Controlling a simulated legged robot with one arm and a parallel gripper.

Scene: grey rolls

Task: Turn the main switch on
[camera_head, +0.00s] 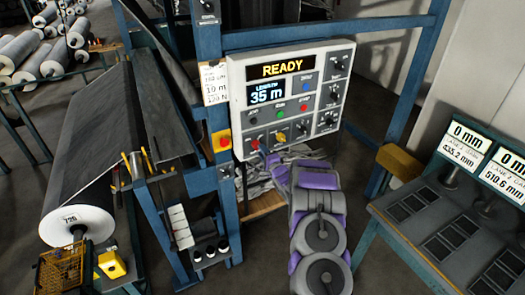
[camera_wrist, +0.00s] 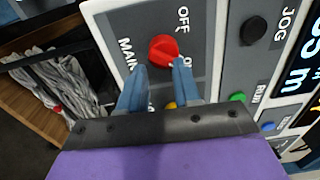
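The main switch is a red round knob (camera_wrist: 163,50) on a grey panel, with MAIN, OFF and ON lettering around it in the wrist view. It also shows as a small red knob (camera_head: 255,144) at the lower left of the control box (camera_head: 292,88) in the head view. My gripper (camera_wrist: 159,74) is open, its two blue-grey fingers apart with nothing between them. The fingertips are just short of the knob or at its edge; contact cannot be told. Which way the knob points is unclear. The fingers partly hide the ON label. The box display reads READY and 35 m.
A black JOG knob (camera_wrist: 253,29) and a green RUN button (camera_wrist: 237,98) sit near the switch. A yellow knob (camera_head: 281,137) is beside it. A blue frame post (camera_head: 214,140) stands left of the box. Grey cloth (camera_wrist: 58,85) lies on a shelf below.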

